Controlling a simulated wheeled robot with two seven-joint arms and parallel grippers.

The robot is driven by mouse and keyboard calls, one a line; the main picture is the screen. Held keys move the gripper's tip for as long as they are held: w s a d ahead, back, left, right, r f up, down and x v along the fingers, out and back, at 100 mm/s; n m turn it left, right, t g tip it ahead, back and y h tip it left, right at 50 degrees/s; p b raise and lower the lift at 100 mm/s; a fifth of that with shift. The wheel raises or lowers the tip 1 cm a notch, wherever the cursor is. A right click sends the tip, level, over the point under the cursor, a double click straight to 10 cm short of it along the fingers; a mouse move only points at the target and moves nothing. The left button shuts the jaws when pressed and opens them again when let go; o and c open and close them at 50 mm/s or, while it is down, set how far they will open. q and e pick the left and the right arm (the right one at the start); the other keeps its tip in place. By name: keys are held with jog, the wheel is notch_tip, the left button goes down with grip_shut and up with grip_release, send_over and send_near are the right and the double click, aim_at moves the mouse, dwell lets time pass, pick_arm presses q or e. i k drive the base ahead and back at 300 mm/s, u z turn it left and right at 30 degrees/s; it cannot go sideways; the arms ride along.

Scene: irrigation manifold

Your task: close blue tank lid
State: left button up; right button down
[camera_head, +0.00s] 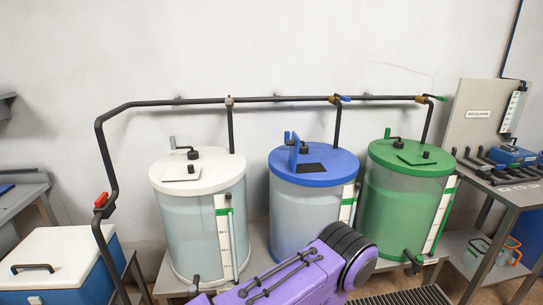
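The blue tank (302,215) stands in the middle of a row of three tanks. Its round blue top (330,177) has a small dark square opening (313,167). A small blue lid flap (294,150) stands upright at the left edge of this opening, so the lid is open. A purple and black arm link of mine crosses the bottom middle, in front of the blue tank's lower part. Neither of my grippers shows in this view.
A white-topped tank (198,215) stands left and a green tank (400,205) right, their hatches lying flat. A black pipe (270,99) runs above, with drops behind the tanks. A blue cooler (60,262) is at left, a tool table (515,192) at right.

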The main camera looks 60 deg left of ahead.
aim_at(294, 144)
jog(key=u, duration=1.7)
jog(key=i, duration=0.5)
jog(key=z, duration=0.05)
jog(key=k, duration=0.5)
jog(key=u, duration=0.6)
jog(key=i, duration=0.95)
jog(key=z, duration=0.5)
